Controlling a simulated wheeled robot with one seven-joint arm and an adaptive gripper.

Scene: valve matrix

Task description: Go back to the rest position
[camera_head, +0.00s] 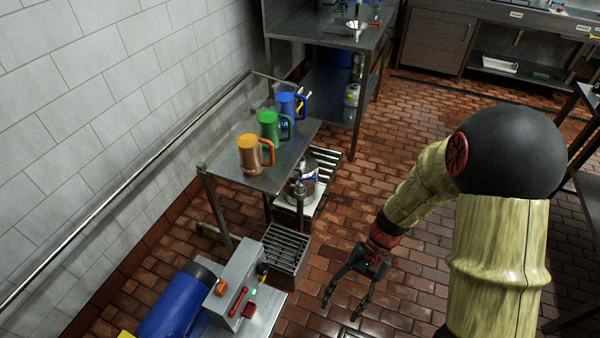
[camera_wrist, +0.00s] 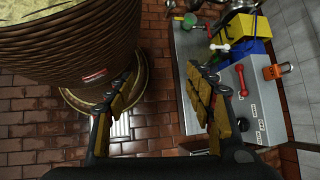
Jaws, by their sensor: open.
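My gripper (camera_head: 346,299) is open and empty, held over the brick floor to the right of the grey machine in the head view. In the wrist view its two fingers stand wide apart, and floor and a drain grate show between the fingertips (camera_wrist: 168,85). My arm bends down from the right side of the head view, its elbow raised. Nothing touches the fingers that I can see.
A steel table (camera_head: 215,150) carries an orange jug (camera_head: 250,157), a green jug (camera_head: 268,127) and a blue jug (camera_head: 286,106). The grey machine (camera_head: 240,280) has a red lever and a blue cylinder (camera_head: 175,308). Brick floor (camera_head: 400,130) is open in the middle.

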